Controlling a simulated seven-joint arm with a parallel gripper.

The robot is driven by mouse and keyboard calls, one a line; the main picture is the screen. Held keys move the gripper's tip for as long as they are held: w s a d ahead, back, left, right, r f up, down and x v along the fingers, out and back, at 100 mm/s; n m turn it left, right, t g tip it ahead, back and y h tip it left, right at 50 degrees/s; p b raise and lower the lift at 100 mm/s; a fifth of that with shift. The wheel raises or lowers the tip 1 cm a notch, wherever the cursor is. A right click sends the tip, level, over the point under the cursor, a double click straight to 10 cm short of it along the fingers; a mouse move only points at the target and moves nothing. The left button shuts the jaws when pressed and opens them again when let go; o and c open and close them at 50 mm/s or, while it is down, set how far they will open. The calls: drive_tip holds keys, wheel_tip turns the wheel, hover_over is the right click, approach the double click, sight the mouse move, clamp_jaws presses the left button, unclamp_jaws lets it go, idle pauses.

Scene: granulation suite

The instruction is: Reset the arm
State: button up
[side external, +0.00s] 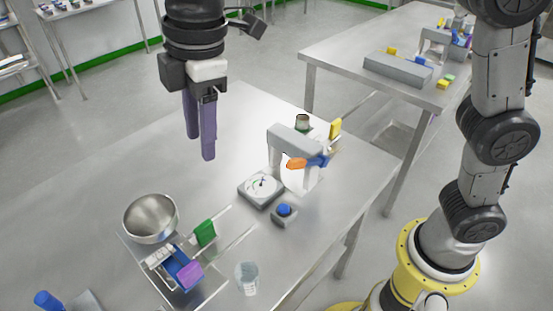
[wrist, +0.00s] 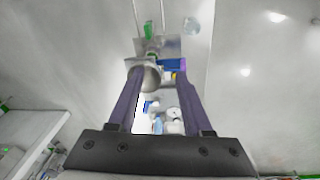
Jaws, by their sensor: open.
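My gripper (side external: 199,146) hangs in the air above the steel table (side external: 105,195), its two purple fingers pointing down. The fingers are apart and nothing shows between them in the side view. In the wrist view my gripper (wrist: 159,72) also shows its two fingers spread. The metal bowl and the tray items appear beyond the fingertips there, well below them. The fingers touch nothing that I can see.
A metal bowl (side external: 151,218) stands at the table's left, beside a rack with a green block (side external: 205,232) and a purple block (side external: 190,274). A clear beaker (side external: 247,278), a dial scale (side external: 261,188), a blue button (side external: 284,210) and a grey arch stand (side external: 295,140) are nearby. The air around my gripper is clear.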

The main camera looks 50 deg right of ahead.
drive_tip(key=s+d+r+m+t, duration=0.1)
drive_tip(key=s+d+r+m, duration=0.2)
drive_tip(key=d, duration=0.7)
drive_tip(key=s+d+r+m+t, duration=0.15)
drive_tip(key=s+d+m, duration=0.3)
drive_tip(key=d, duration=0.65)
drive_tip(key=s+d+f+m+t, duration=0.2)
drive_tip(key=s+d+f+m, duration=0.4)
drive_tip(key=s+f+m, duration=0.2)
wheel_tip(320, 180, down, 4)
drive_tip(key=s, duration=0.2)
drive_tip(key=shift+s+d+h, duration=0.3)
drive_tip(key=shift+s+h, duration=0.1)
